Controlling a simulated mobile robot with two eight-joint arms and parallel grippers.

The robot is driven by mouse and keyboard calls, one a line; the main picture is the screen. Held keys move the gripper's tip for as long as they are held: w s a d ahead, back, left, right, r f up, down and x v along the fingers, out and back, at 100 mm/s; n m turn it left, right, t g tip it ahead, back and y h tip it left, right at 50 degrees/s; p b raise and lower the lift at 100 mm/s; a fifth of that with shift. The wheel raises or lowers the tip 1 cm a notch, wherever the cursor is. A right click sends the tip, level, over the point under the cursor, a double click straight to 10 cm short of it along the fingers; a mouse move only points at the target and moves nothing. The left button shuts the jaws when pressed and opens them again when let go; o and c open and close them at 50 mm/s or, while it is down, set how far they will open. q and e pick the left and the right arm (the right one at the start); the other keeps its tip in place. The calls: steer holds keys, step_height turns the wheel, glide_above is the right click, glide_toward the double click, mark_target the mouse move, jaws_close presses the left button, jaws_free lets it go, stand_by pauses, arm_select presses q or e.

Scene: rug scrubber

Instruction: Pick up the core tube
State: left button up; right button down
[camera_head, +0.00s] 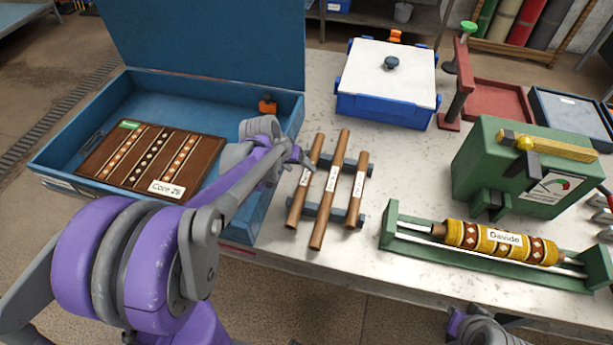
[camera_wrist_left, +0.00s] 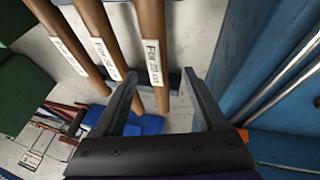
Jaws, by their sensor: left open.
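Three brown core tubes lie side by side on a dark grey rack (camera_head: 325,213) on the table, each with a white label: the left tube (camera_head: 305,182), the longer middle tube (camera_head: 330,190) and the right tube (camera_head: 357,190). My left gripper (camera_head: 301,160) is at the upper part of the left tube, partly hidden by its own arm. In the left wrist view my left gripper (camera_wrist_left: 161,76) is open, and the nearest tube (camera_wrist_left: 152,28) runs between its fingers in the picture. Its label seems to start "For 28". I cannot tell whether the fingers touch it.
An open blue case (camera_head: 60,150) holds a brown patterned rug (camera_head: 150,160) labelled "Core 28". A blue box with a white lid (camera_head: 385,75) stands behind the tubes. A green cradle (camera_head: 400,235) with a yellow roll (camera_head: 490,240) labelled "Davide" and a green machine (camera_head: 500,165) stand right.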

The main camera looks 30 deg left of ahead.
arm_select(q)
steer(key=x, duration=0.4)
steer(key=shift+w+d+f, duration=0.2)
steer(key=shift+w+f, duration=0.05)
steer(key=shift+f, duration=0.1)
steer(key=shift+s, duration=0.1)
jaws_close()
